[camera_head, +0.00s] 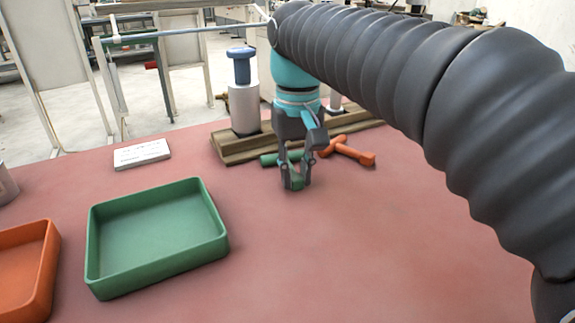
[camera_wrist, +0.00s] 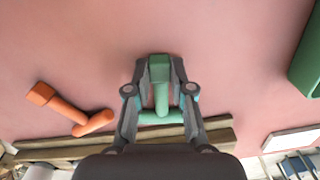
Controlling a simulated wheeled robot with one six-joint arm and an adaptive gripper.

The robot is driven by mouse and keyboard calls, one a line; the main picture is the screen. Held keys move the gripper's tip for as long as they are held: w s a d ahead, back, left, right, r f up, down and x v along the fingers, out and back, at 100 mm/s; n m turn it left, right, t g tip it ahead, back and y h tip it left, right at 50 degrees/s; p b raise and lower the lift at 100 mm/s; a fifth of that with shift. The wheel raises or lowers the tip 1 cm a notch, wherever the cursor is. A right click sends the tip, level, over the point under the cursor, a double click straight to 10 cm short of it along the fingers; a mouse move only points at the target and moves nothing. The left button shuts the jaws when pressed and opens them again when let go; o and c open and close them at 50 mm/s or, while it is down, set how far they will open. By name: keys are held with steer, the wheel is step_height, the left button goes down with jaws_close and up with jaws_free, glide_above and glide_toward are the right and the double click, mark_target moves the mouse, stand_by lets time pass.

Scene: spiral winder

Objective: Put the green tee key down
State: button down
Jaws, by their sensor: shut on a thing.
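The green tee key (camera_wrist: 161,98) is between the fingers of my gripper (camera_wrist: 160,72) in the wrist view, its block end at the fingertips and its crossbar nearer the palm side of the picture. In the head view the green key (camera_head: 297,181) shows between the fingertips of my gripper (camera_head: 296,184), low over the red table. Part of its bar shows to the left of the fingers. I cannot tell whether the key touches the table. The green tray (camera_head: 160,238) stands empty to the left of my gripper; its edge shows at the right in the wrist view (camera_wrist: 308,60).
An orange tee key (camera_head: 350,151) lies just right of my gripper. A wooden board (camera_head: 238,150) with a grey cylinder (camera_head: 243,108) stands behind. An orange tray (camera_head: 30,268) is at the far left, a white plate (camera_head: 141,153) behind the green tray. The table front is clear.

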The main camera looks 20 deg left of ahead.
mark_target(296, 176)
steer(key=shift+r, duration=0.1)
steer(key=shift+r, duration=0.6)
step_height(296, 176, up, 3)
steer(key=shift+f+p, duration=0.1)
steer(key=shift+p, duration=0.35)
steer(key=s+d+r, duration=0.2)
steer(key=d+r, duration=0.5)
steer(key=d, duration=0.4)
steer(key=shift+s+d, duration=0.15)
steer(key=shift+s, duration=0.25)
